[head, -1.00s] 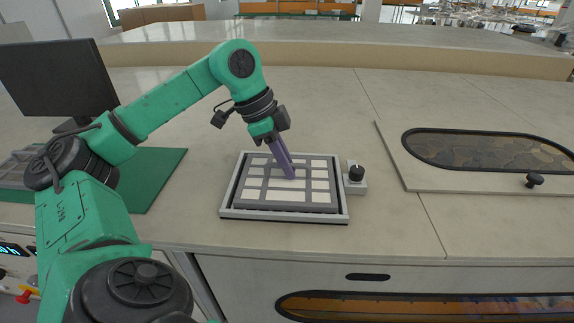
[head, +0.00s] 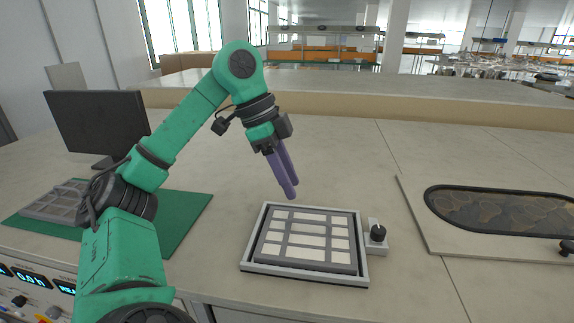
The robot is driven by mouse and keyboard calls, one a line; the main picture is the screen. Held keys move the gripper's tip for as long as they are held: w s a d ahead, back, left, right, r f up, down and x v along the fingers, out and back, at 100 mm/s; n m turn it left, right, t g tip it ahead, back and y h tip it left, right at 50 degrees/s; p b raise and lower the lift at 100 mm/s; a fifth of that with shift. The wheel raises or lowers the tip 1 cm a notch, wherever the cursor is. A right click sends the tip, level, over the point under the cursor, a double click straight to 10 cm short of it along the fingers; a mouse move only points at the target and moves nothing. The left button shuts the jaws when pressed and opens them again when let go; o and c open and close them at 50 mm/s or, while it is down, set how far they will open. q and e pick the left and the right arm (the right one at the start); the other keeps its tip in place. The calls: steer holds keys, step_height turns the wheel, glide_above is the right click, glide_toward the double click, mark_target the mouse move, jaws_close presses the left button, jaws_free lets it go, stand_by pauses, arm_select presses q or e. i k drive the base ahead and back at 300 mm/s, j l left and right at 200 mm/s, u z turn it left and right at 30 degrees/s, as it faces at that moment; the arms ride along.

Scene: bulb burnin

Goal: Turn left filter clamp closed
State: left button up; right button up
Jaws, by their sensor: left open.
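A filter panel, a grey grid with several pale cells (head: 307,240), lies in a white-rimmed tray (head: 257,268) on the bench. A black clamp knob (head: 378,233) sits on a small pale block at the tray's right side; its exact turn is too small to tell. My left gripper (head: 292,189) has two purple fingers pointing down, apart and empty. Its tips show above the tray's back edge in the picture, left of the knob and not touching it. My right gripper is not in view.
A panel with a dark oval window (head: 490,212) lies at the right, with a black knob (head: 566,247) at its edge. At the left are a monitor (head: 97,122), a green mat (head: 190,220) and another grey grid (head: 58,200). The bench behind the tray is clear.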

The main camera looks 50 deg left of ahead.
mark_target(378, 232)
steer(key=k+l, duration=0.35)
steer(key=l, duration=0.15)
steer(key=k+l, duration=0.75)
steer(key=l, duration=0.25)
